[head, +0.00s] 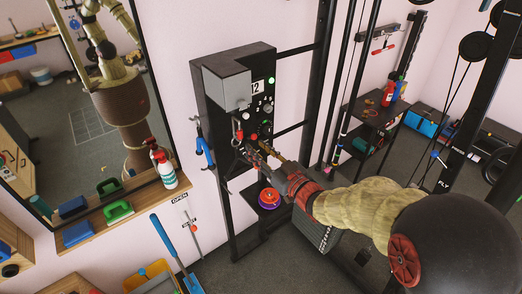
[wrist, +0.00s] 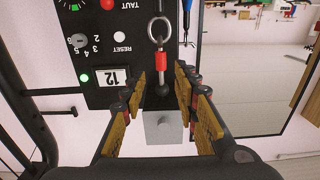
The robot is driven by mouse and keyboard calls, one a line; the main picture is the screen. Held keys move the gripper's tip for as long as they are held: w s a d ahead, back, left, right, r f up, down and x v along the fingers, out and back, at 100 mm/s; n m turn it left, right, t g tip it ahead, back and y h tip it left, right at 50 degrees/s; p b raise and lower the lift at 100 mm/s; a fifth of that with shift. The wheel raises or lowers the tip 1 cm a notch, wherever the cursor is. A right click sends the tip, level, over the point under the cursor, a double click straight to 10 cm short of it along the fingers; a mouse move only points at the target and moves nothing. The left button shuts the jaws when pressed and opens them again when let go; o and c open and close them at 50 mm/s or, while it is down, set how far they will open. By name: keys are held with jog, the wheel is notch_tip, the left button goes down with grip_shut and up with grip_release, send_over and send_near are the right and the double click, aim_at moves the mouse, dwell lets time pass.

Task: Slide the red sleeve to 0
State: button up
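A red sleeve (wrist: 161,61) sits on a short rod below a metal ring (wrist: 159,30) and above a dark ball (wrist: 162,89) in the wrist view. In the head view the red sleeve (head: 239,134) shows small on the front of the black panel machine. My gripper (wrist: 160,78) is open, its yellow-padded fingers on either side of the ball and the sleeve's near end. I cannot tell whether they touch anything. In the head view my gripper (head: 262,152) is close to the machine's front. No 0 mark is legible.
The black panel (wrist: 100,40) carries a 12 display, a numbered dial and a RESET button. A grey box (wrist: 163,127) lies between my fingers in the wrist view.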

aim_at(242, 135)
jog(key=shift+x, duration=2.55)
jog(key=shift+b+x, duration=1.25)
jog(key=shift+x, duration=1.4)
jog(key=shift+s+a, duration=0.1)
jog(key=c, duration=0.4)
jog(key=c, duration=0.3)
grip_shut()
